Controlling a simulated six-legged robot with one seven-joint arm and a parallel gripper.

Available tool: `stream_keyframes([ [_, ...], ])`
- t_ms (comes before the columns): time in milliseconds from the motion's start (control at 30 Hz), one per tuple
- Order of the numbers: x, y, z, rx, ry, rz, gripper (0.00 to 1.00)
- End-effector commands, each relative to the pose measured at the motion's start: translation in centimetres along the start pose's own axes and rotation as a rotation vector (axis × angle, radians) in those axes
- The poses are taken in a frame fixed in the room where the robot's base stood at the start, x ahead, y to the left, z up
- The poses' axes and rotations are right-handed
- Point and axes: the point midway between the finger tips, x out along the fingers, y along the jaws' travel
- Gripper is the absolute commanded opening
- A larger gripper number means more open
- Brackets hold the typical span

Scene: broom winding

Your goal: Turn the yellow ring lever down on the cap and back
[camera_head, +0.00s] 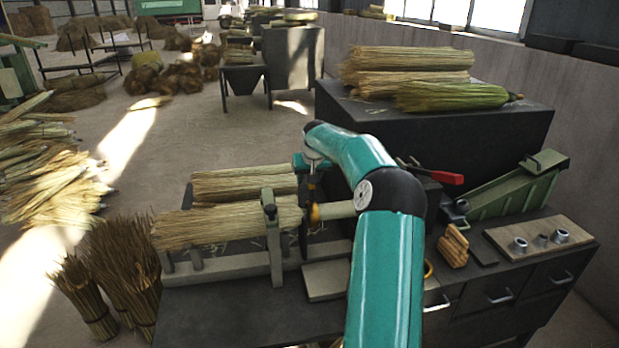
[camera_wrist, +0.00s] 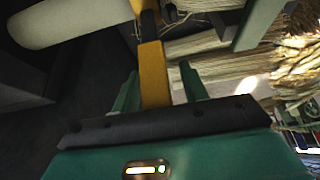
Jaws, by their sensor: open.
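My gripper (camera_wrist: 160,74) is open in the wrist view, with one green finger on each side of a yellow bar (camera_wrist: 153,62). The bar looks like part of the yellow ring lever, and I cannot tell whether either finger touches it. Its far end meets a dark part (camera_wrist: 147,20). In the head view my gripper points down beside the broom bundle, and a small yellow piece (camera_head: 315,213) shows just below it. My arm and gripper hide much of this spot. I cannot make out the cap or the whole ring.
A pale round handle (camera_head: 337,209) runs from the straw bundle (camera_head: 230,222) on the bench. A grey upright post (camera_head: 272,235) stands close left of my gripper. A red-handled tool (camera_head: 446,177), a wooden block (camera_head: 454,246) and a board with metal fittings (camera_head: 540,238) lie right.

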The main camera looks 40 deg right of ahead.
Motion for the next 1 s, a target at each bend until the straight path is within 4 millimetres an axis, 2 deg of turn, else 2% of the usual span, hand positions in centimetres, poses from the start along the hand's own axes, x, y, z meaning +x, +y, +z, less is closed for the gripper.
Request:
stream_keyframes([
  [167, -2.2, 0.1, -0.1, -0.001, 0.004, 0.003, 0.44],
  [600, -11.4, 0.0, -0.1, 0.0, 0.004, 0.002, 0.44],
  [800, -13.4, 0.1, -0.1, 0.001, 0.002, 0.001, 0.44],
  [1000, -13.7, 0.1, -0.1, 0.0, 0.001, 0.0, 0.44],
])
